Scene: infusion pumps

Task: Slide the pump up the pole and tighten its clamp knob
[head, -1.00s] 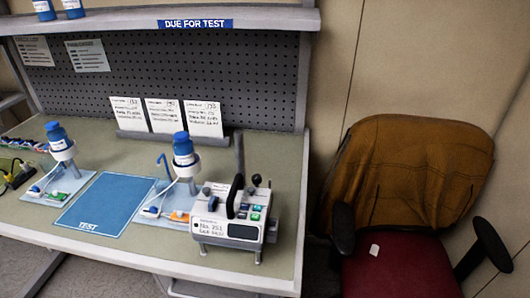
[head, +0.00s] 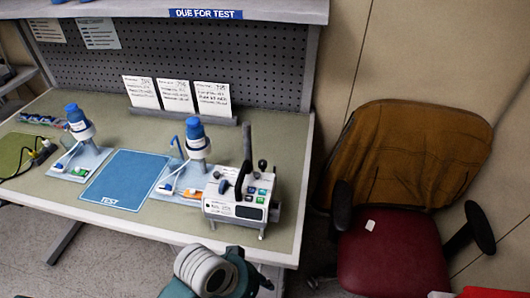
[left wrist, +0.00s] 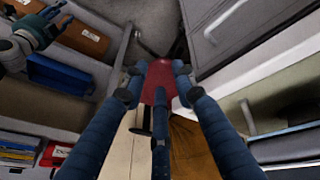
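The white pump (head: 232,209) stands on the right part of the bench, with a black handle, coloured buttons and a small screen on its front. A grey upright pole (head: 247,140) rises behind it. A dark knob (head: 262,165) shows at its upper right; I cannot tell if it is the clamp knob. My left gripper (left wrist: 159,75) is open and empty in the left wrist view, its blue fingers spread over the chair, away from the pump. My right gripper (left wrist: 45,28), at the upper left there, has its fingers spread, with nothing visible in them. Neither gripper shows in the head view.
A blue test mat (head: 127,180) lies left of the pump. Two stands with blue-capped bottles (head: 196,135) (head: 78,122) flank the mat. Cards (head: 177,96) stand behind. A chair with a red seat (head: 387,263) is right of the bench. An overhead shelf (head: 262,10) spans the back.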

